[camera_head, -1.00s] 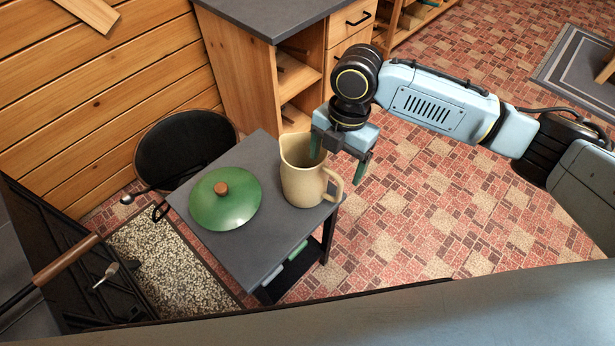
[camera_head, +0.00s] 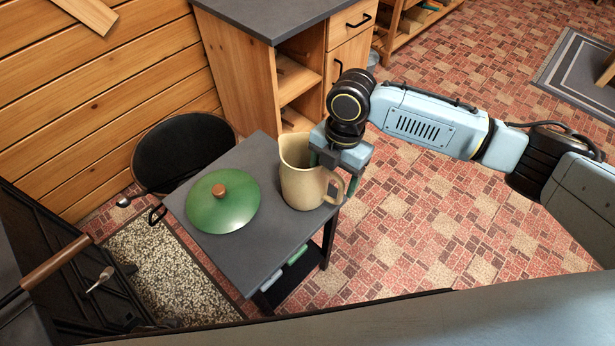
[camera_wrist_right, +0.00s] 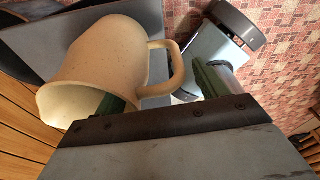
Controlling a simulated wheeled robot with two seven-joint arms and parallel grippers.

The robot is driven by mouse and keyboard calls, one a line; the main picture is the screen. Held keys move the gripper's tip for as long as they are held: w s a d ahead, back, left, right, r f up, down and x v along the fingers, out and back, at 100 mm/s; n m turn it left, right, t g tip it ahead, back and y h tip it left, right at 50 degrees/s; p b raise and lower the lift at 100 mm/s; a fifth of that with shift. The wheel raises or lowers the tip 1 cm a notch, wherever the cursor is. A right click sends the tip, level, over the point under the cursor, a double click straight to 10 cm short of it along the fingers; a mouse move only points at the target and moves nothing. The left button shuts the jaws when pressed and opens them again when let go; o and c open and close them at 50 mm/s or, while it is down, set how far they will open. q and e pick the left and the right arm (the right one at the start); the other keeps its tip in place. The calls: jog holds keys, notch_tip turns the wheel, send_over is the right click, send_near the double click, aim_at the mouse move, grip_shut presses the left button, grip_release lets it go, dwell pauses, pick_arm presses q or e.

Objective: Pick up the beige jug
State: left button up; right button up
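The beige jug (camera_head: 303,184) stands upright on a small dark grey side table (camera_head: 245,262), its handle toward the right. In the right wrist view the jug (camera_wrist_right: 105,60) fills the left half, with its handle beside the gripper. My right gripper (camera_head: 336,172) is at the jug's handle side, pointing down. Its green fingers are spread apart in the wrist view (camera_wrist_right: 160,92), one by the jug's body and one beyond the handle. In the head view one finger is mostly hidden by the jug; contact cannot be told. My left gripper is not in view.
A green lid (camera_head: 222,203) with a wooden knob lies left of the jug on the table. A wooden cabinet (camera_head: 240,75) is behind the table. The tiled floor to the right is open.

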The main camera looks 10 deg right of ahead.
jog(key=shift+r, duration=0.1)
jog(key=c, duration=1.4)
jog(key=shift+o, duration=0.2)
jog(key=shift+w+r, duration=0.1)
jog(key=shift+r, duration=0.05)
